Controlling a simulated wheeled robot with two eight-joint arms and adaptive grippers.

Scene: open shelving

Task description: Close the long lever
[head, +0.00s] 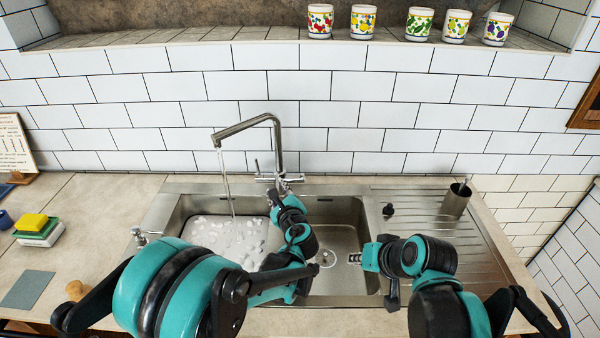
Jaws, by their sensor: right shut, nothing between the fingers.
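A tall steel tap (278,150) stands behind the sink, and water (228,185) runs from its spout into the left basin. A thin upright lever (257,166) stands on the left of the tap's base. My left gripper (276,198) is just in front of the tap's base, close below and right of the lever. Its fingers are too small and covered to tell whether they are open or touch anything. My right gripper (355,258) is shut and empty over the right basin, pointing left.
Sponges (38,228) lie on the left counter. Several patterned cups (363,20) stand on the high ledge. The counter behind the sponges is mostly free.

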